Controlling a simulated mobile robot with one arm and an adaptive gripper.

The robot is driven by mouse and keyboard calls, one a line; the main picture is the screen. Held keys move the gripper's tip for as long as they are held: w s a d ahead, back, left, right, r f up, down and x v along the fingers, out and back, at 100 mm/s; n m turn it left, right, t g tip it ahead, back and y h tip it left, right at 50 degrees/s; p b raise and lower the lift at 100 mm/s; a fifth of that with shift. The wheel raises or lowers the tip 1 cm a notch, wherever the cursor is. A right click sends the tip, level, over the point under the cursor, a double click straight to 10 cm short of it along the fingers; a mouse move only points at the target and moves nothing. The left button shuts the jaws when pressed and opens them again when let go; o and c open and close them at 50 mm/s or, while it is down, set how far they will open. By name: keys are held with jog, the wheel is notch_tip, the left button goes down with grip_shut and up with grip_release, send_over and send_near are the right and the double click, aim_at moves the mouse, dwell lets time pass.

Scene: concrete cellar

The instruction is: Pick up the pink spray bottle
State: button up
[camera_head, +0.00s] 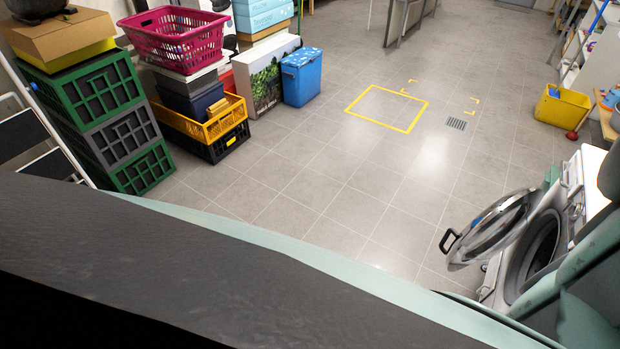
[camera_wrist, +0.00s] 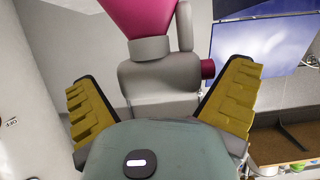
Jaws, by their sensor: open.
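The pink spray bottle (camera_wrist: 140,12) shows large in the wrist view, upside down in the picture. Its pink body is cut off by the top edge. Its grey spray head (camera_wrist: 155,78), with a trigger and a pink nozzle (camera_wrist: 208,68) pointing right, lies between the fingers of my gripper (camera_wrist: 163,82). My gripper is open, with one yellow-padded finger on either side of the head. A gap shows on the left; whether the right finger touches it I cannot tell. My palm hides the lower part of the head. Neither bottle nor gripper shows in the head view.
In the head view, a washing machine (camera_head: 535,250) stands at the lower right, its round door (camera_head: 492,229) swung open. Stacked crates (camera_head: 100,120), a pink basket (camera_head: 172,38) and a blue bin (camera_head: 301,78) stand at left. A yellow bucket (camera_head: 562,107) is at right. The middle floor is clear.

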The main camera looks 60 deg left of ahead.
jog(key=c, duration=1.2)
jog(key=shift+c, duration=0.2)
jog(key=shift+r, duration=0.1)
